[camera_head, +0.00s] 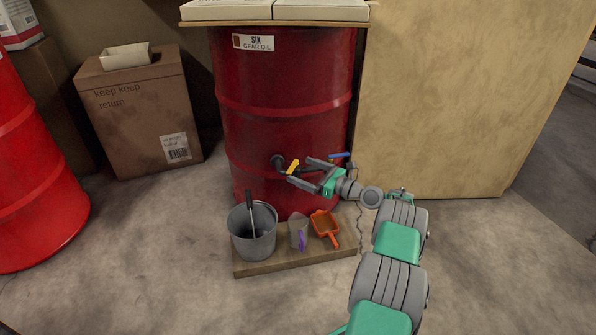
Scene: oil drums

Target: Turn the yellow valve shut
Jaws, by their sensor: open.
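The yellow valve handle (293,167) sits on a dark fitting low on the front of the dark red oil drum (285,110). My gripper (297,171) reaches in from the right, with its fingers apart and its tips close to the yellow handle. I cannot tell whether a finger touches the handle. A blue valve handle (340,155) sits on the same drum, just right of and above my gripper. The fittings behind my fingers are partly hidden.
A metal bucket (240,241) with a tool in it, a grey container (298,232) and an orange scoop (324,226) stand on a low wooden board (290,262) below. A cardboard box (140,115) and a brighter red drum (35,170) are at left. A tan panel (455,100) is at right.

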